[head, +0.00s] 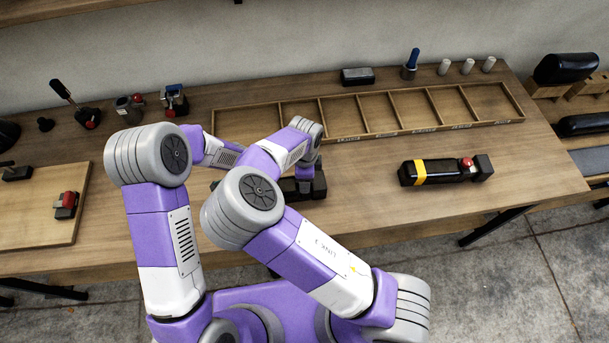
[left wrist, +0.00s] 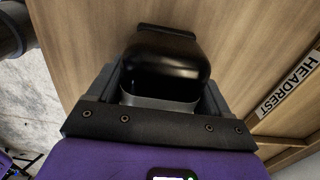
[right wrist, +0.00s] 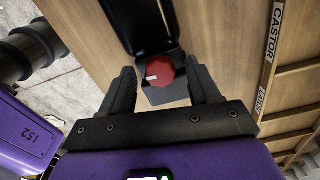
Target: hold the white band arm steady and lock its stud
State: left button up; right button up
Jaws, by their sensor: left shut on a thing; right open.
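A black armrest lies on the workbench, mostly hidden by my arms in the head view, where its dark end block (head: 319,186) shows. My left gripper (left wrist: 158,82) is shut on its rounded black pad (left wrist: 165,66), with a finger on each side. A pale grey strip (left wrist: 158,102) crosses the pad near the palm; I cannot tell if it is the white band. My right gripper (right wrist: 164,76) is open, its fingers on either side of the armrest's red stud knob (right wrist: 160,72), which has a white mark. I cannot tell whether they touch it.
A yellow-banded armrest (head: 440,171) with a red knob lies to the right. A labelled, divided wooden tray (head: 520,112) runs behind. Tools (head: 88,117) stand at the back left, and a board (head: 30,225) lies at the left. Bench surface between the armrests is clear.

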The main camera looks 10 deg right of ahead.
notch_tip(320, 180, up, 12)
dwell(0.6)
